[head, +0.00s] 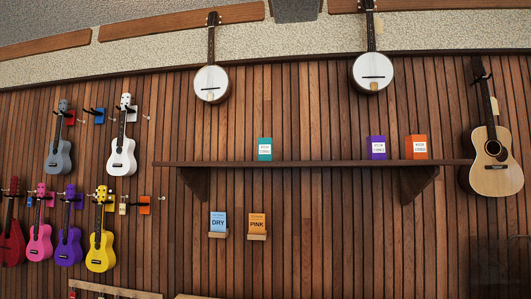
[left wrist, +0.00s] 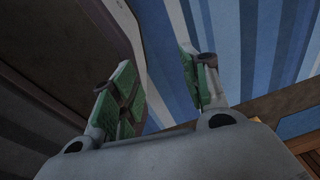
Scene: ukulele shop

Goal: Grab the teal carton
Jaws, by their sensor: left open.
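The teal carton (head: 265,149) stands upright on the long wall shelf (head: 320,163) in the head view, left of the shelf's middle. It has a white label on its front. Neither of my grippers shows in the head view. My left gripper (left wrist: 158,88) shows in the left wrist view with its green-padded fingers apart and nothing between them. The carton is not in the left wrist view, so I cannot tell how far the gripper is from it.
A purple carton (head: 377,148) and an orange carton (head: 416,147) stand further right on the shelf. A blue DRY box (head: 218,223) and an orange PINK box (head: 257,222) sit on small ledges below. Ukuleles hang left, a guitar (head: 493,165) right. Blue stripes (left wrist: 235,50) fill much of the wrist view.

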